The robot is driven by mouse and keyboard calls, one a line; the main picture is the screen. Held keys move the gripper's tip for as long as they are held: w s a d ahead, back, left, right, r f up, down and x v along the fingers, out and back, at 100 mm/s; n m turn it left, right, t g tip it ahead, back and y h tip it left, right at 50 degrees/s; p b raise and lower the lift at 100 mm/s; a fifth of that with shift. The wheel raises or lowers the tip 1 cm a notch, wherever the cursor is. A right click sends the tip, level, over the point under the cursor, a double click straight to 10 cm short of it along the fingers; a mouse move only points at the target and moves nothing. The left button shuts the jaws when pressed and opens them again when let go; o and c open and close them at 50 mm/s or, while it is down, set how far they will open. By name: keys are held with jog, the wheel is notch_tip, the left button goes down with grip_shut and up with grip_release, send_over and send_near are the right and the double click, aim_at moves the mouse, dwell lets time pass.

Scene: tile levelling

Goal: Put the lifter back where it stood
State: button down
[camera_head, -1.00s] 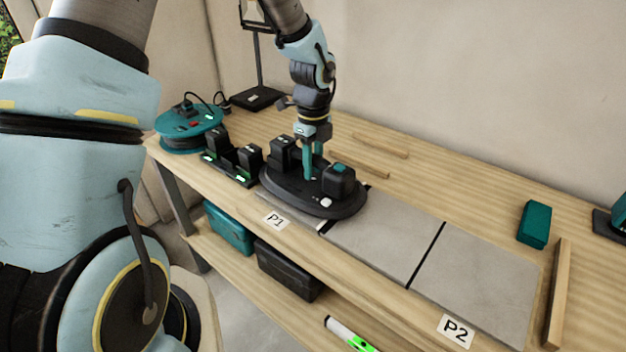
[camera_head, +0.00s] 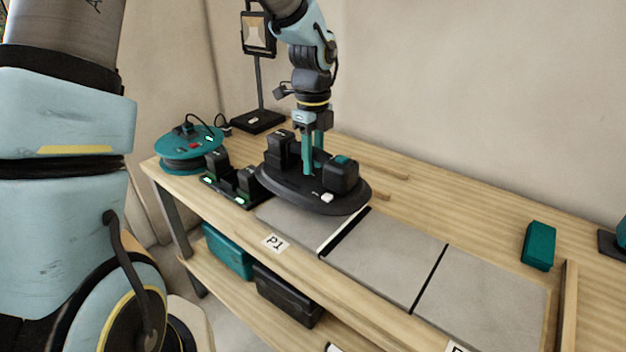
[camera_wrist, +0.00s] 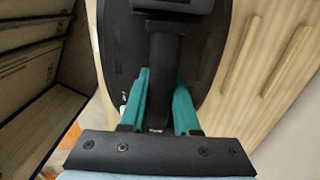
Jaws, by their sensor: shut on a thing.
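The lifter (camera_head: 290,190) is a dark oval plate with black blocks on top, one with a teal cap, and a white button at its front. In the head view it is over the back part of the P1 tile (camera_head: 290,226), and it appears raised above the bench. My gripper (camera_head: 313,165) has teal fingers, which are shut on the lifter's handle. In the wrist view the fingers (camera_wrist: 160,105) flank the dark handle bar (camera_wrist: 163,70), with the oval plate (camera_wrist: 120,65) below. The P1 label (camera_head: 276,243) is on the bench's front edge.
A dark charger dock (camera_head: 230,190) with green lights stands close left of the lifter, beside a teal cable reel (camera_head: 190,152). A lamp (camera_head: 258,120) stands behind. Wooden strips (camera_head: 383,172) lie behind the tiles. A teal block (camera_head: 538,245) is at right. The middle tile (camera_head: 385,262) is clear.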

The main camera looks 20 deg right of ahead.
notch_tip(320, 180, up, 4)
jog(key=shift+f, duration=0.1)
jog(key=shift+r+p, duration=2.75)
jog(key=shift+p, duration=0.35)
